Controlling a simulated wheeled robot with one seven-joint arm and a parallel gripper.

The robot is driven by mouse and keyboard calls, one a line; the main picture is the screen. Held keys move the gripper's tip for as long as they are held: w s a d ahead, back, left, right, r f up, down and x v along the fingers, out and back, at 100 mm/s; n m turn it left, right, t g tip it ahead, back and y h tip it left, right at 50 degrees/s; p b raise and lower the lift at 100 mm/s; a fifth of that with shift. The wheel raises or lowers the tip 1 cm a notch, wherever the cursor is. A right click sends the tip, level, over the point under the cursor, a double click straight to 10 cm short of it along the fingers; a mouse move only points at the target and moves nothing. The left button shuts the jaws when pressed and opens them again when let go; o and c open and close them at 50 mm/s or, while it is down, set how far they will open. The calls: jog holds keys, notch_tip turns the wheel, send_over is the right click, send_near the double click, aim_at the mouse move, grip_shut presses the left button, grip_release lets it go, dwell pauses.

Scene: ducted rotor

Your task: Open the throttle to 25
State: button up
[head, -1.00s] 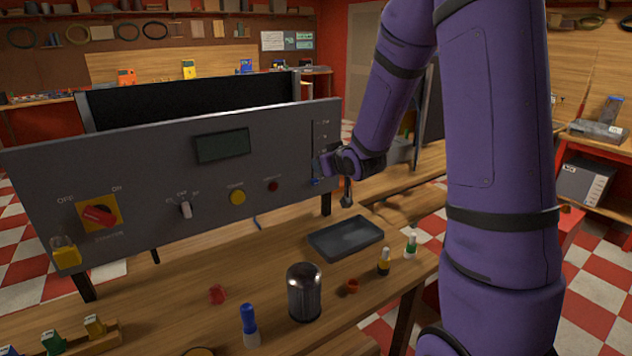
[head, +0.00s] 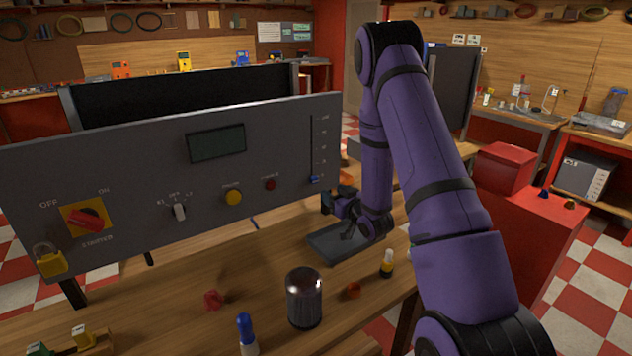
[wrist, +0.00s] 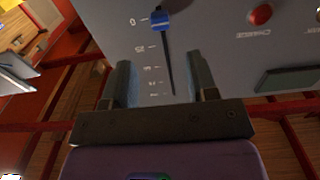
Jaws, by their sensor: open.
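The throttle is a vertical slot with a blue slider knob (head: 315,179) at the right end of the grey panel (head: 130,190). The knob sits at the bottom of the slot. In the wrist view, which is turned over, the blue knob (wrist: 158,21) is level with the 0 mark, and the other scale marks run away from it. My gripper (head: 328,200) is a little below the knob and in front of the panel. In the wrist view my gripper (wrist: 158,65) is open and empty, its two fingers either side of the slot line and apart from the knob.
The panel also carries a red starter switch (head: 87,220), a yellow padlock (head: 50,262), a yellow button (head: 233,197) and a red button (head: 270,184). A dark tray (head: 325,245) lies below my gripper. A dark metal cylinder (head: 304,297) and several small items stand on the bench.

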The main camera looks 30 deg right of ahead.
aim_at(316, 180)
jog(key=w, duration=1)
jog(key=shift+a, duration=0.2)
grip_shut()
